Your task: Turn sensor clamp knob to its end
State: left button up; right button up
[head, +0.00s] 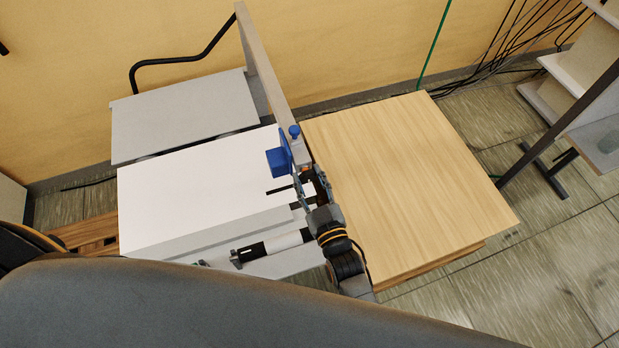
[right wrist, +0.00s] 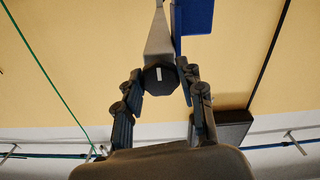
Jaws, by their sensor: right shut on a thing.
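The sensor clamp knob (right wrist: 158,78) is a dark, many-sided knob with a short white mark running nearly upright on its face. In the right wrist view it sits between the two fingertips of my right gripper (right wrist: 160,72), which is shut on it. A blue sensor block (right wrist: 193,17) shows just above and to the right of the knob, beside a grey beam. In the head view my right gripper (head: 306,180) reaches up to the blue block (head: 278,160) at the beam. The knob is hidden there by the gripper. My left gripper is not in view.
A light wooden top (head: 405,170) lies to the right. A grey panel (head: 185,115) stands behind the web. A roller (head: 272,247) lies left of my right wrist.

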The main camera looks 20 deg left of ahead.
jog(key=shift+f, duration=0.1)
jog(key=o, duration=1.2)
jog(key=v, duration=1.2)
